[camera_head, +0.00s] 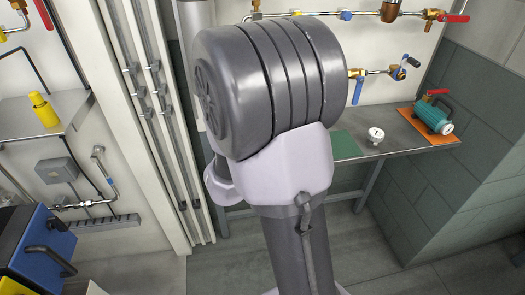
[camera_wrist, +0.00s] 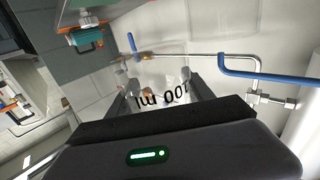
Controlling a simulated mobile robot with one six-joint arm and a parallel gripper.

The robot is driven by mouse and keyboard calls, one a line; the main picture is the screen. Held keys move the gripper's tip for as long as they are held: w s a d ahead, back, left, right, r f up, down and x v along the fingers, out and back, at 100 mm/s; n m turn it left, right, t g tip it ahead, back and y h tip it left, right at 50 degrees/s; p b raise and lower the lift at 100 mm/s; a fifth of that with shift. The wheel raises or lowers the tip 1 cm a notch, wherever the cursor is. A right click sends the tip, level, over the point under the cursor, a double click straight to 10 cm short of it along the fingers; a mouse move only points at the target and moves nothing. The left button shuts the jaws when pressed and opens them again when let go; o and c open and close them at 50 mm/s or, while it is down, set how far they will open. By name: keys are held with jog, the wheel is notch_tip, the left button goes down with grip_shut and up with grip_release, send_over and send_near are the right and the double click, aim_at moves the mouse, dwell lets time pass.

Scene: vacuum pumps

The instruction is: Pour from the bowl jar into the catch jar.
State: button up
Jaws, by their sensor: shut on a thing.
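My gripper (camera_wrist: 163,86) is shut on a clear glass jar (camera_wrist: 164,100) in the wrist view. Black "100 ml" lettering shows upside down on the jar, between the two dark fingers. The jar is see-through, so its outline and any contents are hard to make out. I cannot tell from its look whether it is the bowl jar or the catch jar. No second jar can be made out. In the head view my own arm fills the middle and hides my gripper and the jar.
A grey bench (camera_head: 398,139) stands behind my arm, with a green mat (camera_head: 344,146), a small white gauge (camera_head: 376,135) and a green pump (camera_head: 434,116) on an orange mat (camera_head: 414,126). Pipes with a blue handle (camera_wrist: 240,68) run along the wall. A blue cabinet (camera_head: 30,250) stands at lower left.

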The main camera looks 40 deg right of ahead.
jog(key=shift+s+p, duration=0.1)
jog(key=shift+p, duration=0.55)
jog(key=shift+r, duration=0.1)
jog(key=shift+r+p, duration=1.05)
jog(key=shift+r, duration=0.5)
jog(key=shift+f, duration=0.15)
